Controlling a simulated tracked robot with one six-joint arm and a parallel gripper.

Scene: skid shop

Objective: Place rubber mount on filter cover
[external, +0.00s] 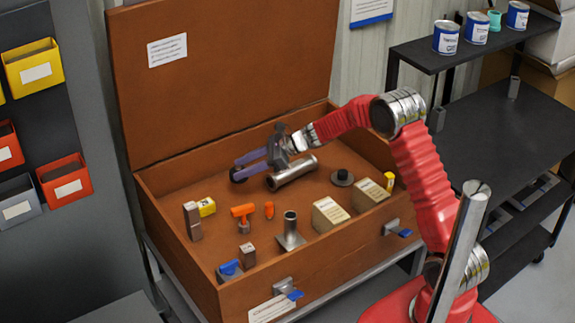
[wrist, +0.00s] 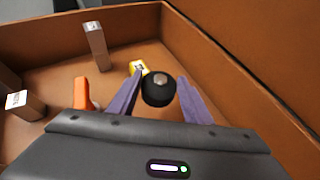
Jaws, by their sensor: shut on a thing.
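The rubber mount (wrist: 158,92) is a small black cylinder with a metal stud at its centre. My gripper (wrist: 160,80) has its two purple fingers on either side of it and is shut on it. In the external view my gripper (external: 240,167) is over the left back part of the large brown box, with the mount (external: 236,176) as a dark spot at the fingertips. A dark round flanged piece with a raised centre (external: 342,178), apparently the filter cover, lies on the box floor to the right. It is apart from my gripper and not seen in the wrist view.
The brown box (external: 170,185) has raised walls and an open lid. A metal pipe (external: 292,174) lies right beside my gripper. An orange fitting (external: 243,212), an upright flanged tube (external: 290,230), pale blocks (external: 329,214) and a yellow piece (external: 207,207) stand nearer the front.

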